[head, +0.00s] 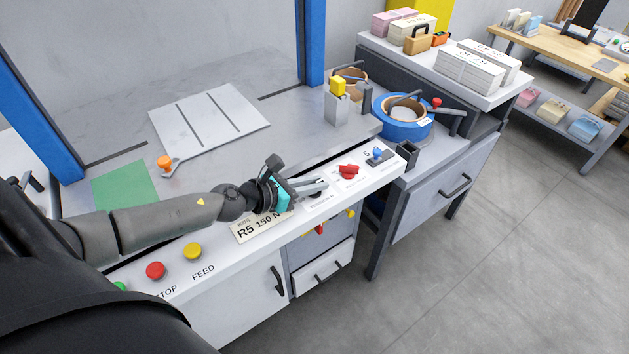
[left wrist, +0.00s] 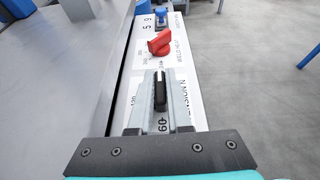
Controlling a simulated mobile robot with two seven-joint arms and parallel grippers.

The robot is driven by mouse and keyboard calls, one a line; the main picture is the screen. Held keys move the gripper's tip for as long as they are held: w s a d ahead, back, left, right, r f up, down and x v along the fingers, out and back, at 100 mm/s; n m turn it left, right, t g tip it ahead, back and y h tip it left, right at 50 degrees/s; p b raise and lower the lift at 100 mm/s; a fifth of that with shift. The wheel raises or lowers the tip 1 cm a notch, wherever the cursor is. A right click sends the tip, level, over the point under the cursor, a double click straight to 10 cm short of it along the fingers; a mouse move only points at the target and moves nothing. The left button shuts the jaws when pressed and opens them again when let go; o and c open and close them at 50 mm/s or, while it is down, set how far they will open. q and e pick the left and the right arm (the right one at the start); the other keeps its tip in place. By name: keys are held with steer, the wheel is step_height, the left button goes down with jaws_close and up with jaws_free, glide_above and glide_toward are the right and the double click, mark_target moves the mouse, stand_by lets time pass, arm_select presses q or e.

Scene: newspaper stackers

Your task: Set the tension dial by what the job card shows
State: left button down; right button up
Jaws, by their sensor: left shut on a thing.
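The job card (head: 258,228) lies on the white control panel (head: 225,252) and reads "R5 150 N"; part of it is hidden behind my left gripper. My left gripper (head: 322,184) is over the panel, with its fingers closed on the black knob of the tension dial (left wrist: 160,92). In the left wrist view, the gripper (left wrist: 160,98) has a finger on each side of this knob. The scale numbers 120 and 60 and part of the word TENSION show around it. The rest of the scale and the pointer's setting are hidden or too small to tell.
A red knob (head: 349,170) and a blue switch (head: 378,154) sit on the panel beyond the dial. Yellow (head: 192,250) and red (head: 155,270) buttons lie nearer. An orange-handled tool (head: 167,162) and a yellow-topped metal block (head: 338,100) stand on the worktop.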

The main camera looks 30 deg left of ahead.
arm_select(q)
steer(key=n+y+p, duration=0.2)
steer(key=y+p, duration=0.1)
steer(key=p, duration=0.1)
steer(key=n+y+p, duration=0.3)
steer(key=p, duration=0.2)
steer(key=shift+d+r+t, duration=0.15)
steer(key=shift+r+t, duration=0.05)
steer(key=shift+t, duration=0.2)
steer(key=shift+f+n+g+y+p, duration=0.1)
steer(key=shift+n+g+y+p, duration=0.2)
steer(key=shift+n+y+p, duration=0.7)
steer(key=shift+n+y, duration=0.7)
steer(key=shift+y, duration=0.1)
steer(key=shift+f+y, duration=0.1)
steer(key=shift+y, duration=0.2)
steer(key=c, duration=0.9)
jaws_free()
steer(key=shift+o, duration=0.2)
steer(key=shift+s, duration=0.1)
